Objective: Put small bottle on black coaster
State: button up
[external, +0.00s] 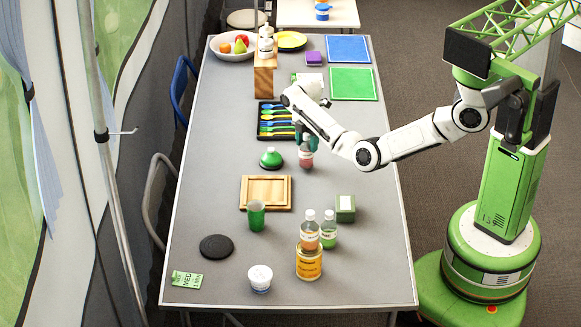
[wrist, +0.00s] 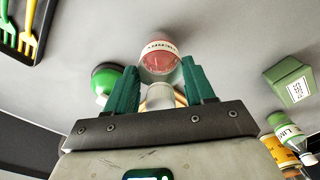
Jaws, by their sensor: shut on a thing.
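The small bottle (external: 306,158), with reddish contents and a white label, is upright between the green fingers of my gripper (external: 307,139). In the wrist view the bottle (wrist: 160,60) sits between the two fingertips of my gripper (wrist: 161,80), which is shut on it. I cannot tell whether its base touches the table. The black coaster (external: 216,247) is a round dark disc lying flat and empty near the table's left front. My gripper is well behind it and to its right.
A wooden tray (external: 265,206), green cup (external: 256,216), green box (external: 345,208), yellow can (external: 309,264) and white tub (external: 260,278) stand nearer the front.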

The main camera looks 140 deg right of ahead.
jog(key=shift+f, duration=0.45)
jog(key=o, duration=1.4)
jog(key=shift+f, duration=0.15)
notch_tip(320, 180, up, 12)
jog(key=shift+p, duration=1.25)
jog(key=shift+r, duration=0.2)
jog(key=shift+c, duration=2.4)
